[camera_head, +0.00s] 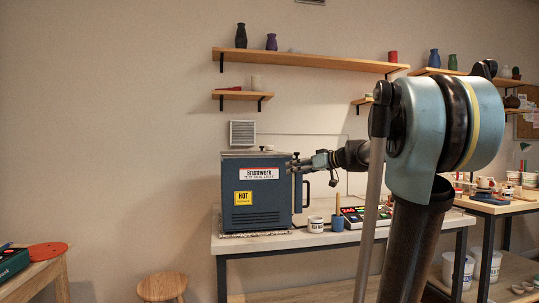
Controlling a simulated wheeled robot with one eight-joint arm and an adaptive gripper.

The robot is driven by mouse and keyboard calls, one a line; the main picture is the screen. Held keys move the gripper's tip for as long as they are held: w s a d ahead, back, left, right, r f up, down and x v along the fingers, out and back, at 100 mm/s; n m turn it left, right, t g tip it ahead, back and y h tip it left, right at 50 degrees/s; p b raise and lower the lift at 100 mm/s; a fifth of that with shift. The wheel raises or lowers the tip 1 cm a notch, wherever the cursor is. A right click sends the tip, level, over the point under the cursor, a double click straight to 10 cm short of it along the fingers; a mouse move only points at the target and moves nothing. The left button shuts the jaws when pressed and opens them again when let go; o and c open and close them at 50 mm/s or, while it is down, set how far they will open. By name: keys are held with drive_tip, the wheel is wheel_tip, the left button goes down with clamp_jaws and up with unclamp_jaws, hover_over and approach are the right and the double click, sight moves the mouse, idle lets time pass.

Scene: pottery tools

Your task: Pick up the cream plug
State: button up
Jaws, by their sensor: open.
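My gripper (294,164) is at the right side of the blue kiln (237,196), near its upper right edge. The fingers point left toward the kiln and look open. I cannot make out the cream plug for sure; it is too small or hidden behind the gripper or the kiln's edge. I cannot tell whether the fingers touch the kiln.
The kiln has a yellow "HOT" label (243,198). On the table (260,243) to its right stand a white cup (315,225), a blue pot (337,223) with a wooden handle in it, and a control box (367,217). Shelves (300,60) hang above.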

drive_tip(key=w+d+r+t+y, duration=0.2)
drive_tip(key=w+r+t, duration=0.1)
drive_tip(key=w+r, duration=0.5)
approach(272, 147)
drive_tip(key=shift+n, duration=0.4)
drive_tip(key=x, duration=0.3)
drive_tip(key=r+x, duration=0.1)
drive_tip(key=x, duration=0.1)
drive_tip(key=shift+w+d, duration=0.1)
drive_tip(key=shift+w, duration=0.35)
drive_tip(key=shift+f+x, duration=0.2)
drive_tip(key=shift+x, duration=1.05)
drive_tip(key=shift+f+x, duration=0.2)
drive_tip(key=shift+x, duration=1.1)
drive_tip(key=shift+s, duration=0.15)
drive_tip(key=c, duration=1.1)
